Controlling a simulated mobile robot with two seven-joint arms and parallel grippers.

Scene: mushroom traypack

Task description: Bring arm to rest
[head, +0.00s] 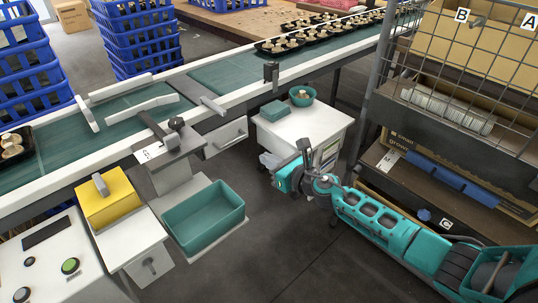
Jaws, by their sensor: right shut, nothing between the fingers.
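My right arm (385,222) reaches in from the lower right, teal with dark joints, stretched out over the dark floor. My right gripper (304,148) is at its far end, in front of the small white cabinet (288,137). The gripper is shut and holds nothing. I cannot tell whether it touches the cabinet or is only in front of it in the picture. My left gripper and left arm are not in view.
A conveyor (240,77) crosses the back, with mushroom trays (283,45) at its far end. A shelf rack (445,125) stands close behind my right arm. A teal bin (203,217) and yellow box (105,200) are at left. Floor (270,262) is clear.

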